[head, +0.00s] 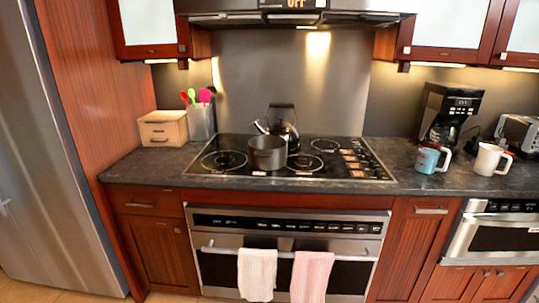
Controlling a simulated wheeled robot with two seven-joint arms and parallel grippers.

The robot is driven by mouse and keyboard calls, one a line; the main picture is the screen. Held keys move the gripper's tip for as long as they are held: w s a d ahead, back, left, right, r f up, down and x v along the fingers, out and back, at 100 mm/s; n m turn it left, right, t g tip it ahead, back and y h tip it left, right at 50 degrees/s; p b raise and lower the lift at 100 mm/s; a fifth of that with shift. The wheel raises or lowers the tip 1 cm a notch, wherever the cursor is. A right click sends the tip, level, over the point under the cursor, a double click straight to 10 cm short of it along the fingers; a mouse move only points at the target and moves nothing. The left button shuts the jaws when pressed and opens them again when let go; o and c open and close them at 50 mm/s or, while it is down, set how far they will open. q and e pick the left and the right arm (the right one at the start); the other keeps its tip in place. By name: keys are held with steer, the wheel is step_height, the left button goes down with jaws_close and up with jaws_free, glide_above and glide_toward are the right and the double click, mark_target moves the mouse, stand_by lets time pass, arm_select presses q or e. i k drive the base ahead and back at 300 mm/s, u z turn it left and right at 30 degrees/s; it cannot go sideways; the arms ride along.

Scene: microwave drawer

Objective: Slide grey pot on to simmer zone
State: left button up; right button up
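The grey pot (267,154) stands upright on the black cooktop (340,170), near its middle, between the ringed burner zones. One ringed zone (223,160) lies to the left of the pot and another (305,163) lies to its right. A smaller ring (325,145) is farther back on the right. I cannot tell which ring is the simmer zone. A dark kettle (283,125) stands just behind the pot and is partly hidden by it. Neither of my grippers shows in the head view.
A wooden box (167,129) and a utensil holder (201,123) stand left of the cooktop. A blue mug (428,159), a white mug (488,159), a coffee maker (448,113) and a toaster (517,133) stand right. Towels (311,275) hang from the oven handle.

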mark_target(268, 153)
steer(key=z, duration=0.1)
steer(key=k, duration=0.45)
steer(key=u, duration=0.95)
steer(key=i, duration=0.75)
steer(key=z, duration=0.55)
steer(key=i, duration=0.6)
steer(key=z, duration=0.7)
